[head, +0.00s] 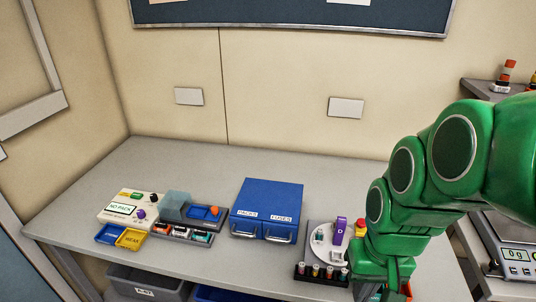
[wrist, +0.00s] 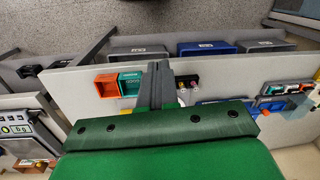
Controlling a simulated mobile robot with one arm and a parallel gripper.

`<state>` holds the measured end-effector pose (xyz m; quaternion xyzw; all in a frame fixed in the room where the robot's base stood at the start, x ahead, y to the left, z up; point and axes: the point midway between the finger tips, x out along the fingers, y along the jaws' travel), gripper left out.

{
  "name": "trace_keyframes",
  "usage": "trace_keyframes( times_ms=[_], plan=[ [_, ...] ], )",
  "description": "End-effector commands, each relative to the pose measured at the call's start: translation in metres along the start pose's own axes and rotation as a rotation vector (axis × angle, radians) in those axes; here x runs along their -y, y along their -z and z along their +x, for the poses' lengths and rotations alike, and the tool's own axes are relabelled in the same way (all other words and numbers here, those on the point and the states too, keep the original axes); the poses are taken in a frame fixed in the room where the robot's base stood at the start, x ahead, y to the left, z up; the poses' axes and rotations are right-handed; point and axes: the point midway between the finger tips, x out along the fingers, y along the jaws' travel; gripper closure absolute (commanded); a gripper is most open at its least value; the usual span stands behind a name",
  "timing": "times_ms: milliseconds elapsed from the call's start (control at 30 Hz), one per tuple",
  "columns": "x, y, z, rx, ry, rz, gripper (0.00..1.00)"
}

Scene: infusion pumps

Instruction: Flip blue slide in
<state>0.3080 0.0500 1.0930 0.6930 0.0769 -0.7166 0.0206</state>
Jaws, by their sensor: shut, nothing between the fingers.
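A dark grey device (head: 182,233) with a clear teal cover (head: 176,204) stands on the table left of the blue cabinet. A blue piece with an orange tab (head: 214,210) sits at its right rear; I take this to be the blue slide, but its exact position is hard to tell. The device also shows at the right edge of the wrist view (wrist: 268,104). My gripper (wrist: 158,64) is shut and empty, over the table's right part, well away from the device. In the head view its fingers (head: 393,275) are partly hidden by my arm.
A white NO PACK panel (head: 142,200) with blue and yellow trays (head: 130,238) stands at left. A blue drawer cabinet (head: 267,203) is mid-table. Near my gripper are a white disc with a purple lever (head: 339,231), a vial rack (head: 308,276) and an orange bin (wrist: 106,86).

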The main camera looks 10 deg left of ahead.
Motion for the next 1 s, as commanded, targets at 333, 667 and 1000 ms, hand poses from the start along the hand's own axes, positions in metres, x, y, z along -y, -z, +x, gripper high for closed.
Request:
trace_keyframes(
  times_ms=[333, 667, 1000],
  plan=[
    [0.053, 0.084, 0.009, -0.105, 0.092, -0.107, 1.0],
    [0.111, 0.154, 0.021, -0.199, 0.186, -0.172, 1.0],
    [0.174, 0.221, 0.04, -0.29, 0.282, -0.203, 1.0]
  ],
)
